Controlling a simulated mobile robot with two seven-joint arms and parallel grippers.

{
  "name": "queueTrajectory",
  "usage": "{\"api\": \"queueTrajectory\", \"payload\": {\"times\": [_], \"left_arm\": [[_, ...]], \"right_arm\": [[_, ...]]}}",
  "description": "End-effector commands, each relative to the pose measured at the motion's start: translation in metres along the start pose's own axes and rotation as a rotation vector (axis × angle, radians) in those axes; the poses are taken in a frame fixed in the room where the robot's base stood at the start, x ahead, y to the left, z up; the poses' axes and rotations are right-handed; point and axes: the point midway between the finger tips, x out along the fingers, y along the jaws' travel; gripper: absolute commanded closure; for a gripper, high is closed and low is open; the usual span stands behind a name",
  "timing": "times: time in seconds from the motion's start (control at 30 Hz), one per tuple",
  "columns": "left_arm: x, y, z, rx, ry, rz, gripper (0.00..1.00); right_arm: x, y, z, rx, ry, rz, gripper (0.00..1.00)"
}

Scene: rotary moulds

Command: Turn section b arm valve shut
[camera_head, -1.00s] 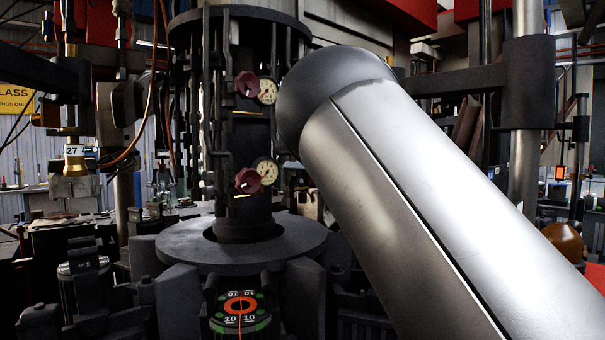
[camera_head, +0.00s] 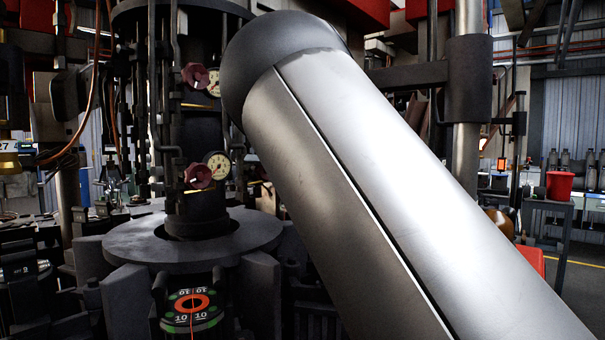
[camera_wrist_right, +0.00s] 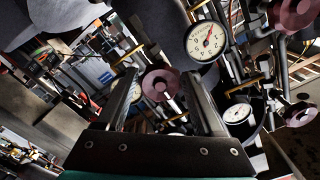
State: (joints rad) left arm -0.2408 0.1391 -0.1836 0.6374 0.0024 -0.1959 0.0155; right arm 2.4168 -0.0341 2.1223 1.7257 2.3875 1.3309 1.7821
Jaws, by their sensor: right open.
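Two dark red valve wheels show on the central column in the head view, an upper one (camera_head: 195,76) and a lower one (camera_head: 198,175). Each has a round gauge beside it. In the right wrist view a dark red valve wheel (camera_wrist_right: 161,83) appears between the fingers of my open right gripper (camera_wrist_right: 160,76); contact is not visible. More red wheels show at the upper right (camera_wrist_right: 295,12) and right (camera_wrist_right: 301,114). I cannot read which one is the section b arm valve. My right arm crosses the head view, and its gripper is not visible there. My left gripper is not in view.
A white gauge (camera_wrist_right: 206,41) sits close to the right finger, with another gauge (camera_wrist_right: 238,113) lower right. Pipes crowd the column above a round dark plate (camera_head: 145,240). A red bucket (camera_head: 559,185) stands on a table at the right, beyond open floor.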

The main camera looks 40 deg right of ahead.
Motion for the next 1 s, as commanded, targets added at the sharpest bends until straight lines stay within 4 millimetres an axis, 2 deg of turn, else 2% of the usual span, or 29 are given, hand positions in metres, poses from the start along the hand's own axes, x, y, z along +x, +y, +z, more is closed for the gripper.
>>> {"api": "queueTrajectory", "payload": {"times": [0.3, 0.5, 0.7, 1.0], "left_arm": [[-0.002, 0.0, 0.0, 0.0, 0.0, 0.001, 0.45], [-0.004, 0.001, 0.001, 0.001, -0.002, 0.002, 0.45], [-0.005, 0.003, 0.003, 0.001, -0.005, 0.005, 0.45], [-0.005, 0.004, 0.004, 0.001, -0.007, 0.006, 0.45]], "right_arm": [[-0.067, 0.0, -0.002, 0.004, 0.005, 0.002, 0.31], [-0.103, 0.0, -0.001, 0.003, 0.004, 0.002, 0.31], [-0.118, 0.0, -0.001, 0.002, 0.002, 0.001, 0.31], [-0.12, 0.0, 0.0, 0.001, 0.002, 0.0, 0.31]]}}
